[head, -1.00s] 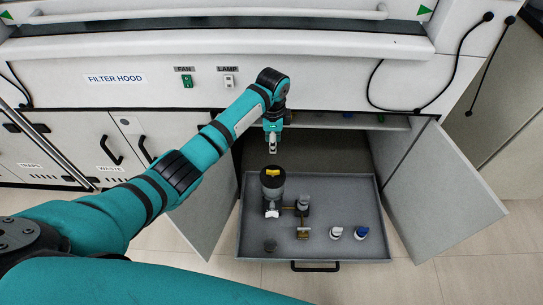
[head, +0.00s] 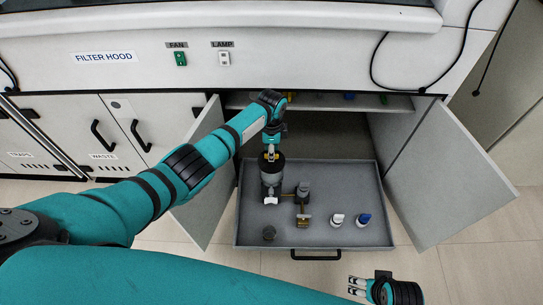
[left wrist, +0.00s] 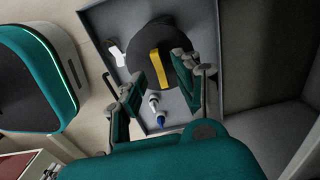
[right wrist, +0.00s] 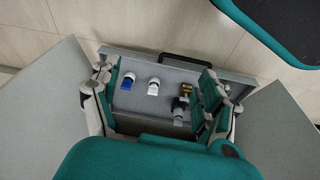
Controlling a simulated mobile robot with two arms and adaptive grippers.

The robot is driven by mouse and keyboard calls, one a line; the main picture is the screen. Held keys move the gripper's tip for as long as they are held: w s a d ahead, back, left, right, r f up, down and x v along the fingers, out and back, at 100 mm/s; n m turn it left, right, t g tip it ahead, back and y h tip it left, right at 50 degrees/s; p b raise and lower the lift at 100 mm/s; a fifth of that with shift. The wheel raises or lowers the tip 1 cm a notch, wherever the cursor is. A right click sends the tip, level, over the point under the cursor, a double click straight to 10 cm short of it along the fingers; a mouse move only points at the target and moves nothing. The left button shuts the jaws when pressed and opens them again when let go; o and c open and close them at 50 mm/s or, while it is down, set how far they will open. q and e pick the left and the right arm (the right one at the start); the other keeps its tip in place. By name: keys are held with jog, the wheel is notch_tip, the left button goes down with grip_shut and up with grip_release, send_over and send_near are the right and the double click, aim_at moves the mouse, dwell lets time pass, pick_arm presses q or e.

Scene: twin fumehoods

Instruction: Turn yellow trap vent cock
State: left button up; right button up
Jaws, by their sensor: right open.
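The yellow vent cock (left wrist: 160,68) is a bar handle across the black round top of the trap (left wrist: 144,50). In the head view the black-topped trap (head: 272,172) stands at the back left of the grey pull-out tray (head: 345,190). My left gripper (head: 270,148) points down right over the trap top and hides most of the cock. In the left wrist view its fingers (left wrist: 158,78) are apart, with the yellow bar showing between them; contact cannot be told. My right gripper (head: 357,286) is open and empty, in front of the tray at the lower right.
Open cabinet doors stand left (head: 205,185) and right (head: 450,180). A shelf (head: 330,103) crosses above the tray.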

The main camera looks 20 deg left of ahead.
pick_arm(q)
jog(key=shift+f+b, duration=0.3)
jog(key=shift+f, duration=0.65)
pick_arm(e)
jog(key=v, duration=0.3)
jog(key=shift+w+r, duration=0.2)
jog(key=shift+w, duration=0.2)
pick_arm(q)
grip_shut()
